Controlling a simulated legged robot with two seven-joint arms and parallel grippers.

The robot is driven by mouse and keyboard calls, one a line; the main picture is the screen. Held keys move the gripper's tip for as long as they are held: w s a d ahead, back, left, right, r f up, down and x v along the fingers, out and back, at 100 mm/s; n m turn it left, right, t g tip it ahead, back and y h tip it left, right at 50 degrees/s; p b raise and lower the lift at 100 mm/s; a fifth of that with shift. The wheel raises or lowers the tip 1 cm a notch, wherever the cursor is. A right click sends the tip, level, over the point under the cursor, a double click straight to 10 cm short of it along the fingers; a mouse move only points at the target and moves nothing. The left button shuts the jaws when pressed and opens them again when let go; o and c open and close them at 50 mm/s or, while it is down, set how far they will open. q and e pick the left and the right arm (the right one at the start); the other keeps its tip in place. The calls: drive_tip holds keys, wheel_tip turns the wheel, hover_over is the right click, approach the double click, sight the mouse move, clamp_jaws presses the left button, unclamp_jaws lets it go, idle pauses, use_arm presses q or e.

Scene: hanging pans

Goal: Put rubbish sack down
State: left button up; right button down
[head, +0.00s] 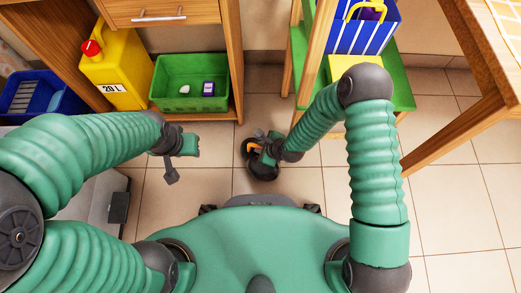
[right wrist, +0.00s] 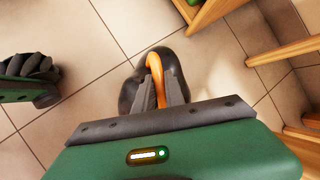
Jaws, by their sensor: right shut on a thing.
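The rubbish sack (head: 264,170) is a small black bag with an orange tie, low over the tiled floor in the middle of the head view. My right gripper (head: 261,148) is over it. In the right wrist view the gripper's two fingers (right wrist: 161,92) are shut on the sack's orange tie (right wrist: 154,66), and the black sack (right wrist: 173,63) bulges out beyond them. I cannot tell whether its underside touches the floor. My left gripper (head: 178,148) is apart from the sack, to its left; its jaw opening is not clear.
A green crate (head: 190,66) and a yellow canister (head: 115,75) stand on a wooden unit's shelf at left, beside a blue bin (head: 60,97). A green stool (head: 398,88) with a blue striped bag (head: 365,32) is at right, near a wooden table (head: 480,105). Floor tiles around the sack are clear.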

drive_tip(key=shift+f, duration=0.2)
drive_tip(key=c, duration=1.8)
unclamp_jaws()
drive_tip(key=shift+f, duration=0.15)
drive_tip(key=shift+c, duration=0.2)
use_arm(q)
drive_tip(key=shift+f, duration=0.25)
use_arm(e)
drive_tip(key=o, duration=0.4)
drive_tip(key=shift+o, duration=0.2)
